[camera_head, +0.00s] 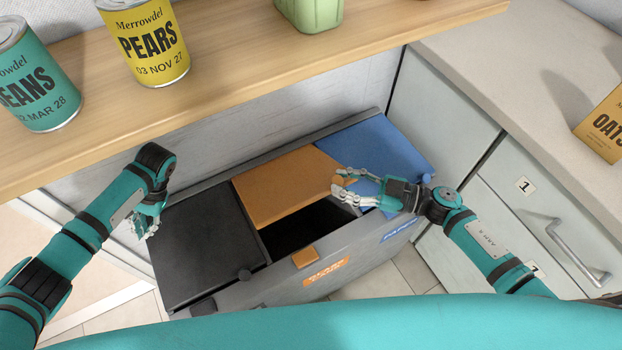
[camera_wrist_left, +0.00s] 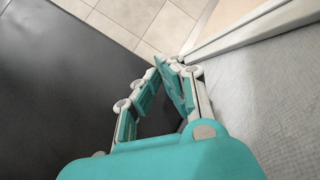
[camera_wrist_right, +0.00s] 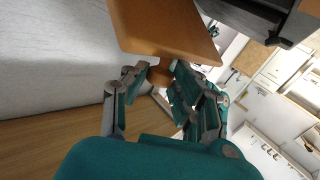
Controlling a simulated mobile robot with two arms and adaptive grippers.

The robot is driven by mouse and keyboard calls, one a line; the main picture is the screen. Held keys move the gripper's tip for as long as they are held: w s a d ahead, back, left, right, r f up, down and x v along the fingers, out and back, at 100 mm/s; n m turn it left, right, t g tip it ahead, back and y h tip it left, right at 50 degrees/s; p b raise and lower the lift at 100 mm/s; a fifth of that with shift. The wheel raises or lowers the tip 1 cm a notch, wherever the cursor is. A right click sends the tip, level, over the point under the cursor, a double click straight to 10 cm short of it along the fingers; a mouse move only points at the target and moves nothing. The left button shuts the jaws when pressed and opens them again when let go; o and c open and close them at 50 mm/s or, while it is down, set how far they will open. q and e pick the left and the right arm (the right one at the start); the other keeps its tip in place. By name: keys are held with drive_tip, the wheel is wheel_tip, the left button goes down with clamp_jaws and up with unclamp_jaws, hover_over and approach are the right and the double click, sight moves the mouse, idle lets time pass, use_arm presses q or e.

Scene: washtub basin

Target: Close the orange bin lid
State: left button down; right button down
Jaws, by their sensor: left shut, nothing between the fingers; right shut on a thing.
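The grey bin has an orange lid (camera_head: 285,185) between a black lid (camera_head: 205,245) and a blue lid (camera_head: 380,150). The orange lid is raised at an angle, and a dark opening (camera_head: 312,225) shows in front of it. My right gripper (camera_head: 342,183) is shut on the orange lid's knob (camera_wrist_right: 160,74) at the lid's edge. The right wrist view also shows the lid (camera_wrist_right: 168,25) above the fingers. My left gripper (camera_head: 150,222) is shut and empty beside the black lid's left side; its closed fingers show in the left wrist view (camera_wrist_left: 172,68).
A wooden shelf (camera_head: 230,60) above the bin holds a pears can (camera_head: 145,40), a beans can (camera_head: 35,75) and a green container (camera_head: 310,10). Pale cabinets (camera_head: 460,120) stand at the right, with an oats box (camera_head: 603,125) on the counter. An orange tab (camera_head: 306,257) sits on the bin's front rim.

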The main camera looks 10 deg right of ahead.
use_arm(q)
drive_tip(key=d+h, duration=0.1)
drive_tip(key=d, duration=0.2)
drive_tip(key=w+d+m+h, duration=0.1)
drive_tip(key=d, duration=0.2)
drive_tip(key=w+d+h, duration=0.1)
drive_tip(key=d, duration=0.2)
drive_tip(key=shift+r+m+t, duration=0.35)
drive_tip(key=shift+m+t, duration=0.05)
drive_tip(key=w+d+r+m+t+h, duration=0.25)
drive_tip(key=d+r+m+h, duration=0.35)
drive_tip(key=d+r+h, duration=1.15)
drive_tip(key=y, duration=0.5)
approach(329, 188)
drive_tip(key=d, duration=0.1)
drive_tip(key=w+d, duration=0.1)
drive_tip(key=d, duration=0.1)
drive_tip(key=shift+w+d+f+g, duration=0.1)
drive_tip(key=shift+w+g, duration=0.15)
drive_tip(key=shift+w, duration=0.15)
drive_tip(key=shift+s+d+f, duration=0.1)
drive_tip(key=shift+s+f, duration=0.2)
drive_tip(key=shift+f, duration=0.2)
drive_tip(key=shift+s+f, duration=0.3)
drive_tip(key=shift+f, duration=0.25)
drive_tip(key=shift+s+d+f, duration=0.1)
drive_tip(key=shift+s+f, duration=0.2)
drive_tip(key=shift+f, duration=0.2)
